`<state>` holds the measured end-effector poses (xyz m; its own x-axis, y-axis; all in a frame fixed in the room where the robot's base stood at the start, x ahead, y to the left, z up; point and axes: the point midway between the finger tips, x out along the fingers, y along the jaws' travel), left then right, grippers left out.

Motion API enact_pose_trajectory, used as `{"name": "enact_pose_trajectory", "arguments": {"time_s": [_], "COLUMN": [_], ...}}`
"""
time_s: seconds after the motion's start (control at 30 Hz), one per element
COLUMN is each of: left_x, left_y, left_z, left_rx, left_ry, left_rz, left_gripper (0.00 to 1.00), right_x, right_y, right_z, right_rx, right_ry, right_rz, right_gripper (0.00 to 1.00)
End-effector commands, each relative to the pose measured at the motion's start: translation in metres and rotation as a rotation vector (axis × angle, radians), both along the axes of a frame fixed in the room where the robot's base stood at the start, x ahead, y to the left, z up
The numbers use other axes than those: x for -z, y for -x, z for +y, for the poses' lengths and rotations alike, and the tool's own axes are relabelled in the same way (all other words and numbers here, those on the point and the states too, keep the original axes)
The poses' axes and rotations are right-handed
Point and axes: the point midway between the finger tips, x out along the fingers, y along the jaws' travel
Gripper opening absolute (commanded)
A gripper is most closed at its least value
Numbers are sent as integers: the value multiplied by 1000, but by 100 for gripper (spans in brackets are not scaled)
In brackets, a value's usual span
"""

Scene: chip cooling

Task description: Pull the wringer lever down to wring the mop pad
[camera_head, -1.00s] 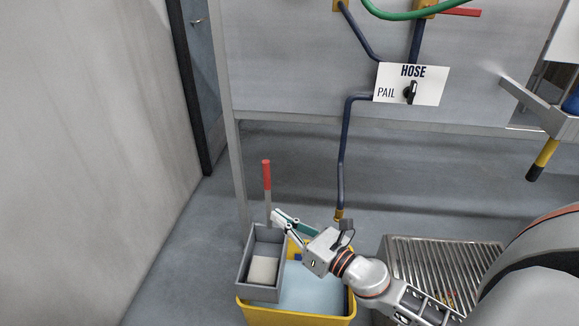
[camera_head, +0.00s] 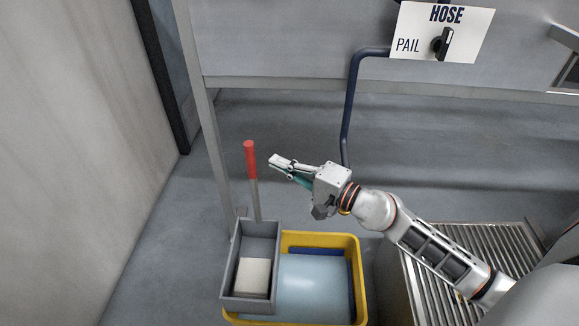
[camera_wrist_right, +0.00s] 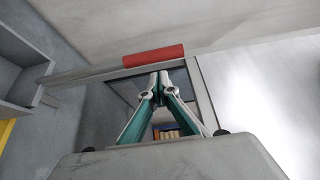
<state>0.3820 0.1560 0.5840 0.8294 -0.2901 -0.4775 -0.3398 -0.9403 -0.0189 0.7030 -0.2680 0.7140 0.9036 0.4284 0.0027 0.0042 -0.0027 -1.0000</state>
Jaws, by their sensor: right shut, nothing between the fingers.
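The wringer lever (camera_head: 257,199) stands upright at the back of the grey wringer box (camera_head: 229,275), with a red grip (camera_head: 250,160) at its top. A pale mop pad (camera_head: 253,277) lies inside the box. My right gripper (camera_head: 272,162) is shut and empty, just right of the red grip in the head view and apart from it there. In the right wrist view the closed fingertips (camera_wrist_right: 160,74) point at the red grip (camera_wrist_right: 154,55), which lies just beyond them; I cannot tell whether they touch. My left gripper is not in view.
The wringer box sits on the left of a yellow pail (camera_head: 362,285) holding pale blue water (camera_head: 312,284). A floor grate (camera_head: 505,240) lies to the right. A blue pipe (camera_head: 350,110) comes down behind my right arm from the HOSE/PAIL sign (camera_head: 470,35).

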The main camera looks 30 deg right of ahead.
Motion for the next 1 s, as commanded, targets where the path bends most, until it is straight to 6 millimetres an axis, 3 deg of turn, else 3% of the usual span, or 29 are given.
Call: {"name": "enact_pose_trajectory", "arguments": {"time_s": [0.2, 0.4, 1.0], "left_x": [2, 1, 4], "left_y": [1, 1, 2], "left_z": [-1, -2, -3], "left_rx": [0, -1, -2], "left_ry": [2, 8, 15], "left_rz": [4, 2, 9], "left_gripper": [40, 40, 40], "right_x": [2, 2, 5], "right_y": [-32, -47, -44], "right_z": [16, 23, 27], "right_rx": [0, 0, -2], "right_ry": [-4, -2, 13], "right_rz": [3, 3, -13], "right_gripper": [0, 0, 0]}}
